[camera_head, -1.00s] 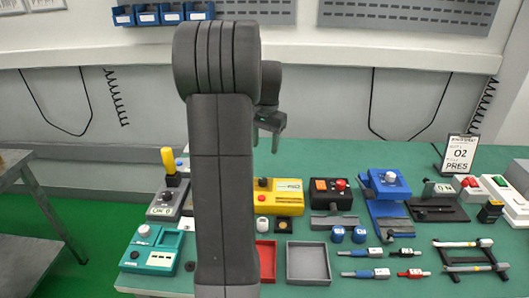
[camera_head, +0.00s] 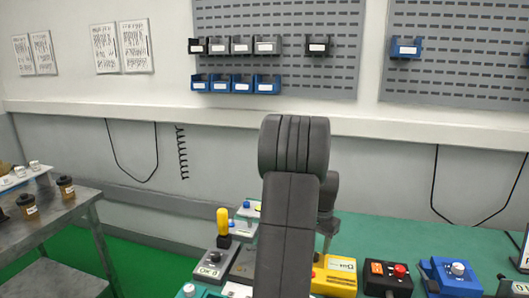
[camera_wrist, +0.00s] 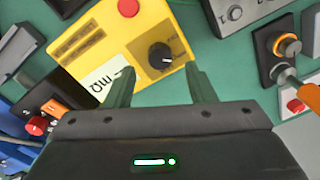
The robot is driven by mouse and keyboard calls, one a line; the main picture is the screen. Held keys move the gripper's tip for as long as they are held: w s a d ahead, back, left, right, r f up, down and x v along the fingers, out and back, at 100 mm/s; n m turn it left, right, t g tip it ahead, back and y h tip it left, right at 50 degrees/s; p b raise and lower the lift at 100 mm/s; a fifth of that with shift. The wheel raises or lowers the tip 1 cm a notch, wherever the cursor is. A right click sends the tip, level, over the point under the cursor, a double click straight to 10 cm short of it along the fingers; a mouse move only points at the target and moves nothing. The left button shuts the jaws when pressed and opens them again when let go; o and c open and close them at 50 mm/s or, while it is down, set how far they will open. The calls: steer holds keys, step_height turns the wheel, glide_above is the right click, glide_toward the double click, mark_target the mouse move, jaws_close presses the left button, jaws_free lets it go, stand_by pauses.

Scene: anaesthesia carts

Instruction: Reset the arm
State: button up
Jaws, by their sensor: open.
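My arm stands upright in the middle of the head view, bent at the top. My gripper (camera_wrist: 160,88) shows in the wrist view with two separate fingers, open and with nothing between them. It hangs above a yellow box (camera_wrist: 125,40) with a black knob and a red button. The yellow box (camera_head: 334,277) also shows in the head view, right of my arm. In the head view my gripper is small and partly hidden behind my arm.
The green bench (camera_head: 385,230) holds a black box with a red button (camera_head: 387,278), a blue box (camera_head: 449,276) and a grey box with a yellow handle (camera_head: 215,264). A metal side table (camera_head: 70,213) stands at left. Bins hang on the wall panel (camera_head: 345,75).

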step_height(320, 180, down, 4)
steer(key=shift+r, duration=0.1)
stand_by(0.5)
